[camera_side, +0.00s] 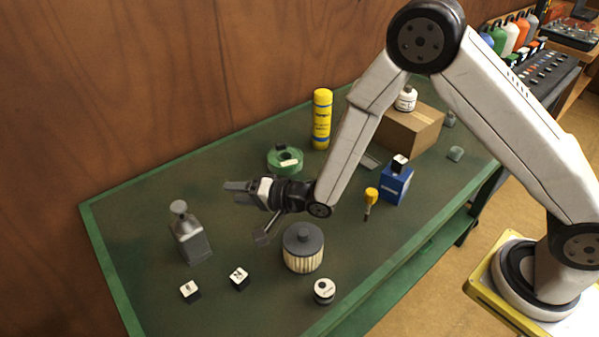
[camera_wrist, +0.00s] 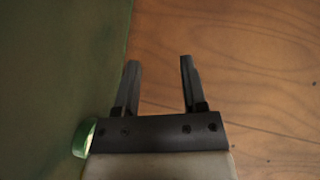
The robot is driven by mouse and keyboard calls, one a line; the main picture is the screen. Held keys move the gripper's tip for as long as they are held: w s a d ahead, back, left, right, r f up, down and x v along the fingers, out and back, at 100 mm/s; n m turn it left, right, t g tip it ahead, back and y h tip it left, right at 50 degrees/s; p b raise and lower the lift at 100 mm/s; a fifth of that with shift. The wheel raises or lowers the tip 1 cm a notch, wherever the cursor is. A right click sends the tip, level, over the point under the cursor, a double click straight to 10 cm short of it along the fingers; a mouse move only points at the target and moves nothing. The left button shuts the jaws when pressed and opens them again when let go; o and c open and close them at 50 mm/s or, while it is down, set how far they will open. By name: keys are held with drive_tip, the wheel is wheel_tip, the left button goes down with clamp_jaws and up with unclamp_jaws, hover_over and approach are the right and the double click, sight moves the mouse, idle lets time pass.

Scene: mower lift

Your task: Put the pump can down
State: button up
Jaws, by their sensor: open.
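The pump can (camera_side: 190,240), a grey metal can with a round knob on top, stands upright on the green bench top (camera_side: 120,225) at the left in the side view. My gripper (camera_side: 232,192) is open and empty, above the bench and to the right of the can's top, with a visible gap between them. In the wrist view my gripper (camera_wrist: 158,63) shows two spread fingers with nothing between them. The pump can is not visible in that view.
A ribbed filter (camera_side: 303,250), two lettered cubes (camera_side: 239,279) and a small round part (camera_side: 324,291) lie near the front. A green roll (camera_side: 285,161), yellow can (camera_side: 321,120), blue box (camera_side: 396,184) and cardboard box (camera_side: 410,132) stand farther back. A wooden wall backs the bench.

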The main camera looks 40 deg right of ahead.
drive_tip(key=s+d+r+n+g+h, duration=0.2)
drive_tip(key=s+d+h, duration=0.15)
drive_tip(key=d, duration=0.45)
drive_tip(key=s+d+r+n+g+h, duration=0.1)
drive_tip(key=s+d+n+g+h, duration=0.2)
drive_tip(key=d, duration=0.4)
drive_tip(key=s+d+r+n+g+h, duration=0.1)
drive_tip(key=s+d+g, duration=0.1)
drive_tip(key=s+d, duration=0.2)
drive_tip(key=s+d+r+n+g+h, duration=0.1)
drive_tip(key=s+d+n+g, duration=0.1)
drive_tip(key=s, duration=0.8)
drive_tip(key=shift+s+d+g, duration=0.35)
drive_tip(key=shift+d+g, duration=0.35)
drive_tip(key=shift+d, duration=0.15)
